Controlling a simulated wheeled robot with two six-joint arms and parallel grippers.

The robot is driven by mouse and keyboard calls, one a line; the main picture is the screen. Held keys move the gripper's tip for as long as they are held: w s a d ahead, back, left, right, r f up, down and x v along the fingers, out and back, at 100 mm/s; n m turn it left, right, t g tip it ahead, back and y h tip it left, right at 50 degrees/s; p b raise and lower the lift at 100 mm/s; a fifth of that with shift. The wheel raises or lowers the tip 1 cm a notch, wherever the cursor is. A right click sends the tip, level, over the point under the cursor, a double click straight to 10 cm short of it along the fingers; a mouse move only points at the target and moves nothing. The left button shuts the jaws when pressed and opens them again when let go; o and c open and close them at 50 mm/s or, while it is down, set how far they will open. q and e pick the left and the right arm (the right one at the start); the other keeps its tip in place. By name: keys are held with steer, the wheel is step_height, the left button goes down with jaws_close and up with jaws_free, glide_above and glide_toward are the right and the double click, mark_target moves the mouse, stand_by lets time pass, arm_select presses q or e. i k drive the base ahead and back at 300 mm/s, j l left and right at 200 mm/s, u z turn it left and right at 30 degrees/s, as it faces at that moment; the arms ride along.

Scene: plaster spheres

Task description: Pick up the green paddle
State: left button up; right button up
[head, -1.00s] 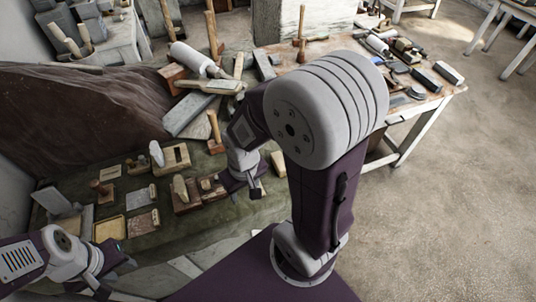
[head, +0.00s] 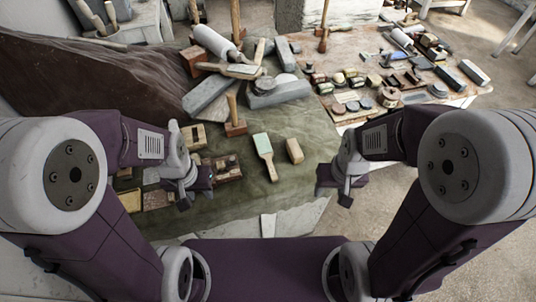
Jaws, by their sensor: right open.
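A small paddle with a pale green face (head: 263,144) lies on the dark green cloth in the middle of the head view, its handle pointing toward me. My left gripper (head: 184,204) hangs to its left, apart from it, beside some wooden blocks; its finger gap is too small to make out. My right gripper (head: 346,199) is to the paddle's right, near the cloth's edge, open and apart from the paddle. Nothing covers the paddle.
A tan wooden block (head: 294,151) stands just right of the paddle. Another pale-faced wooden float (head: 238,70) lies on the pile at the back. A table with several tools (head: 455,100) is at the right.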

mark_target(264, 149)
steer(key=u, duration=0.95)
steer(key=z, duration=0.95)
steer(key=l+u, duration=1.05)
steer(key=u, duration=0.15)
steer(key=k+l+u, duration=0.1)
steer(key=l+u, duration=0.3)
